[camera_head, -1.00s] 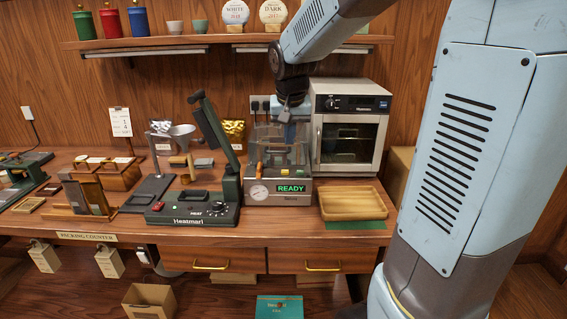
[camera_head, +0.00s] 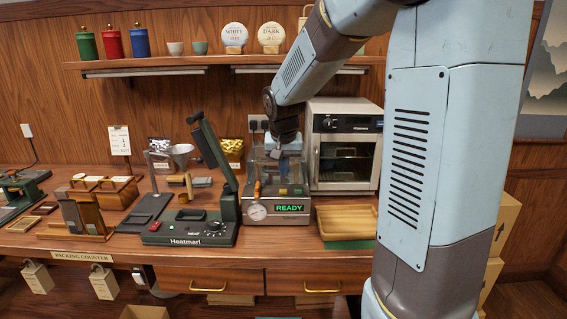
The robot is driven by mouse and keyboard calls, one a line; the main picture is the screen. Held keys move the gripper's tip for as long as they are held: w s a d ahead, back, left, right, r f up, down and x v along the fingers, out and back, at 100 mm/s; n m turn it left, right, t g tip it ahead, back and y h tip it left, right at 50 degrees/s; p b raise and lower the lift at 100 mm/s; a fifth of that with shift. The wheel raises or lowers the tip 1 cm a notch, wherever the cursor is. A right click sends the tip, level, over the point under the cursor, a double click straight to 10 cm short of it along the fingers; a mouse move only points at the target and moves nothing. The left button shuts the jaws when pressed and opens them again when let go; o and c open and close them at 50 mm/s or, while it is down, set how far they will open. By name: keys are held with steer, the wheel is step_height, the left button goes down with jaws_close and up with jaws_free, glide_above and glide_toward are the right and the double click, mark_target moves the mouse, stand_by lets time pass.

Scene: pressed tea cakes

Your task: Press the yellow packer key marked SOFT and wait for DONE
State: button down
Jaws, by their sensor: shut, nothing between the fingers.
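The packer (camera_head: 277,217) is a grey machine with a clear-sided upper part. Its green display (camera_head: 289,208) reads READY, and a round dial sits left of it. A small orange upright part (camera_head: 257,188) stands at its left front. My gripper (camera_head: 284,166) points down over the packer's clear upper part. It is shut and empty. Its tips are small and partly lost against the machine, so I cannot tell whether they touch anything.
A white oven (camera_head: 343,150) stands close on the right, behind a wooden tray (camera_head: 346,222). The dark Heatmari sealer (camera_head: 190,228), with a raised arm, stands left of the packer. A shelf (camera_head: 220,66) with tins and cups runs above. My arm hides part of the right side.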

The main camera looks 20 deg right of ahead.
mark_target(284, 191)
steer(key=shift+x, duration=2.9)
steer(key=shift+s+f, duration=0.25)
steer(key=shift+f, duration=0.8)
steer(key=shift+r, duration=0.55)
steer(key=v, duration=0.9)
steer(key=shift+r, duration=0.35)
